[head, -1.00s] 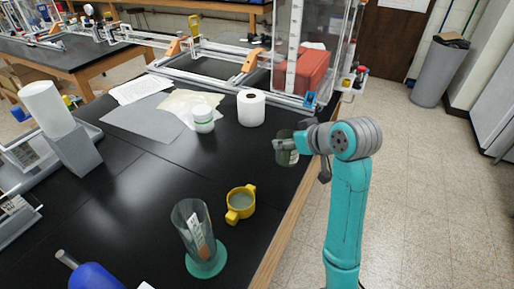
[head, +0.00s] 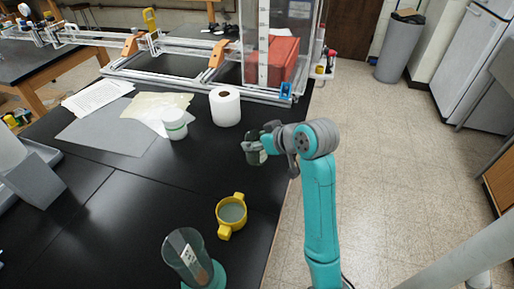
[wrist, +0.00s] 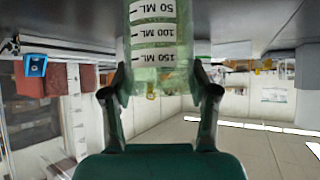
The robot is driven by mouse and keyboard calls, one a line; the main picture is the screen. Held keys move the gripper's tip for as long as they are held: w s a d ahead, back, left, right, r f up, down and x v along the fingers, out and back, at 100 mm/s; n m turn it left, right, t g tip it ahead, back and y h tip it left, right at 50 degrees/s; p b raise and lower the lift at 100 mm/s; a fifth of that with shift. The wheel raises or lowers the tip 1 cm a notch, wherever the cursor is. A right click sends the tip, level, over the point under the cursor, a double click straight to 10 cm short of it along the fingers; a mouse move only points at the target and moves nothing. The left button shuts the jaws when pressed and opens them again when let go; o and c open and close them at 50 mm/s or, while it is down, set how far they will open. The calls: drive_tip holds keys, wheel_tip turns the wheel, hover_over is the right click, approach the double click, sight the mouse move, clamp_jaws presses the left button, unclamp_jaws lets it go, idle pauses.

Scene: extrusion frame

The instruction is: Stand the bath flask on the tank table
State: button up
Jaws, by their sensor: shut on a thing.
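My gripper (head: 256,148) is shut on the bath flask (head: 254,157), over the black table (head: 110,215) near its right edge. In the wrist view, which is upside down, the two fingers (wrist: 160,85) clasp the flask (wrist: 155,48) from both sides. It is clear greenish with white bands reading 50, 100 and 150 ML. The lettering is inverted like the rest of that picture, so the flask looks upright. Its base is cut off there, and I cannot tell whether it touches the tabletop. A clear tank (head: 285,35) stands at the table's far end.
A white paper roll (head: 225,108) and a white jar with a green band (head: 175,126) stand left of my gripper. A yellow two-handled cup (head: 231,211) and a glass cylinder (head: 188,255) stand nearer. Bare black tabletop lies between.

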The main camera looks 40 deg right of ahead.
drive_tip(key=shift+f, duration=1.45)
drive_tip(key=shift+f, duration=0.15)
drive_tip(key=o, duration=1.2)
drive_tip(key=shift+r, duration=0.25)
